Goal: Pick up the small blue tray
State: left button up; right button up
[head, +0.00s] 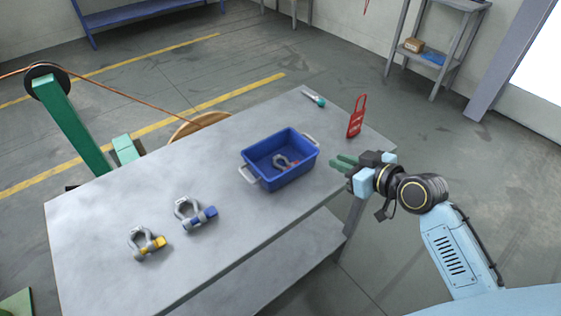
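The small blue tray (268,181) sits on the grey table, right of its middle. It has a grey handle at each end, and a grey shackle with a red pin (284,162) lies inside it. My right gripper (344,163) is at the table's right edge, just right of the tray and apart from it. Its two green fingers point left toward the tray's right handle, with a gap between them and nothing held. My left gripper is not in view.
On the grey table (110,205) lie a shackle with a blue pin (195,215), a shackle with a yellow pin (146,243), a teal-handled tool (314,98) and a red lockout tag (356,117). A green post with a wheel (72,120) stands behind at left.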

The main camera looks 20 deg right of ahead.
send_near(307, 142)
jog(key=shift+t, duration=0.3)
jog(key=x, duration=0.4)
jog(key=shift+f+b, duration=0.3)
jog(key=shift+b, duration=0.05)
jog(key=shift+b+x, duration=0.4)
jog(key=shift+x, duration=2.5)
jog(key=shift+c, duration=0.4)
grip_shut()
jog(key=shift+r, duration=0.1)
